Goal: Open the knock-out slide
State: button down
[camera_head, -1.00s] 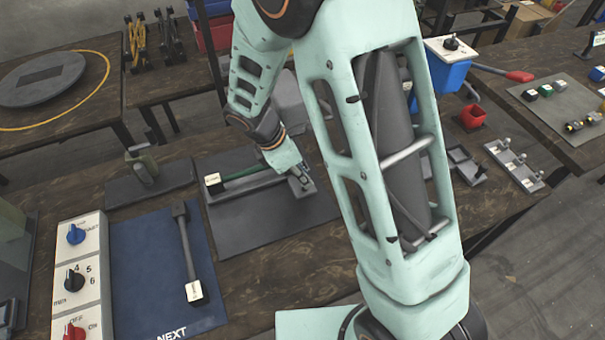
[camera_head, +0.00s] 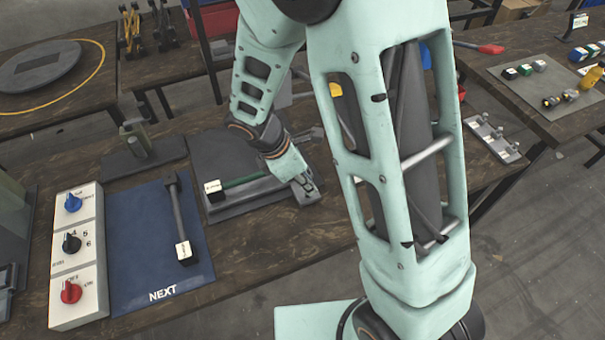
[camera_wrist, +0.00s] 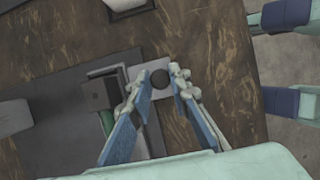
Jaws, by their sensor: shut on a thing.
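The knock-out slide (camera_head: 232,203) is a dark grey bar at the front edge of a flat dark base plate (camera_head: 215,150). A green rod (camera_head: 243,182) lies along it, with a small white labelled block (camera_head: 213,187) at its left end. In the wrist view, a round dark knob (camera_wrist: 159,78) stands on a light grey plate (camera_wrist: 150,102) beside a dark block (camera_wrist: 100,93). My gripper (camera_head: 309,192) is at the slide's right end, and its fingertips close on the knob's two sides in the wrist view (camera_wrist: 160,77). In the head view my gripper hides the knob.
A blue mat (camera_head: 140,250) carrying a dark rod (camera_head: 174,215) lies to the left, beside a white panel (camera_head: 70,255) with several rotary switches. A dark fixture (camera_head: 138,150) stands behind it. Bare wooden table (camera_head: 270,245) lies in front of the slide.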

jog(key=shift+s+d, duration=0.25)
jog(key=shift+s, duration=0.65)
jog(key=c, duration=1.8)
grip_release()
jog(key=shift+r, duration=0.15)
jog(key=v, duration=1.1)
jog(key=shift+r, duration=0.4)
jog(key=shift+a, duration=0.1)
